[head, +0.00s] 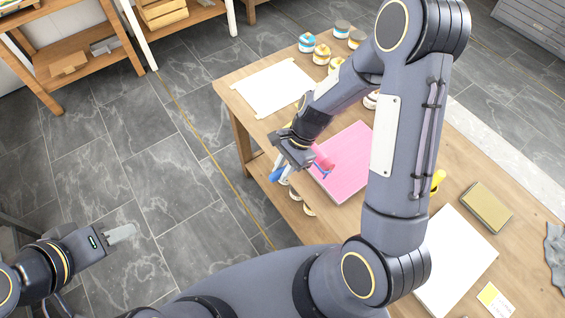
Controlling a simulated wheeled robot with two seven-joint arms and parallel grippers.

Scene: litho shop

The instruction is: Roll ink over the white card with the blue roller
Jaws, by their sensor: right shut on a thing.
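The blue roller (277,174) has a blue handle and frame and a pink-coated drum. My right gripper (296,160) is shut on it at the table's left edge. The drum is over or on the left part of a pink inked slab (346,165); I cannot tell whether it touches. A large white sheet (462,258), likely the white card, lies at the lower right, partly hidden by my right arm. Another white sheet (265,88) lies at the table's far left corner. My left gripper (120,233) is over the floor, its jaw opening unclear.
Several ink jars (307,42) stand along the table's (227,88) far side. A yellow-handled tool (438,180) is partly hidden behind my arm. A tan block (487,207), a grey cloth (555,245) and a small yellow-marked card (495,299) lie at right. Shelves (75,60) stand at back left.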

